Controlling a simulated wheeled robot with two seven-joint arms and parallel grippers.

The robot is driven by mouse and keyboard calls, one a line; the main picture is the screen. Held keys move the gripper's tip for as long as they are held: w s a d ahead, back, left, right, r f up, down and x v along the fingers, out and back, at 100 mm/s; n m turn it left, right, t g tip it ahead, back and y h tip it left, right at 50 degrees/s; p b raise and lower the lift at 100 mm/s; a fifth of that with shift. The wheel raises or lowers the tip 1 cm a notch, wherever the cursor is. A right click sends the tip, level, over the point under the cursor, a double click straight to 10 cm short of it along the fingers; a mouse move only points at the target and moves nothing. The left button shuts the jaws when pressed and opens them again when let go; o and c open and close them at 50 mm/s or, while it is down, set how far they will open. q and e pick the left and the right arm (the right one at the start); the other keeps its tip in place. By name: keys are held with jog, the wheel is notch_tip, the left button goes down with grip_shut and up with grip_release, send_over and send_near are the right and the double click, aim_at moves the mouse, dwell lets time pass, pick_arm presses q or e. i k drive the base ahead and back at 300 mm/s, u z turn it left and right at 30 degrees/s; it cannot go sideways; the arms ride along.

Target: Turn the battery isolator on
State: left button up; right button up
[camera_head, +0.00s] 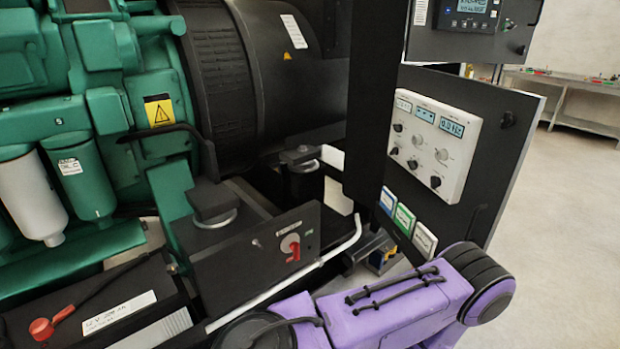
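The battery isolator is a red rotary handle (293,248) on a pale round plate. It is mounted on the front face of a black box (240,262), with a small white label above it and a small green mark to its right. The red handle points roughly downward, slightly tilted; the position markings are too small to read. A purple and black arm of mine crosses the bottom of the view, in front of and below the box. Neither gripper's fingers can be made out, and nothing is seen touching the handle.
A pale bent rod (290,280) runs diagonally just below the isolator. A black battery (110,310) with a red terminal cap sits at lower left. The green engine (110,110) fills the left. A meter panel (433,145) stands at right, with open floor beyond it.

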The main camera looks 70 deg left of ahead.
aim_at(294, 246)
jog(key=u, duration=0.5)
jog(key=i, duration=0.85)
jog(key=u, duration=1.2)
jog(key=i, duration=0.4)
jog(key=u, duration=0.4)
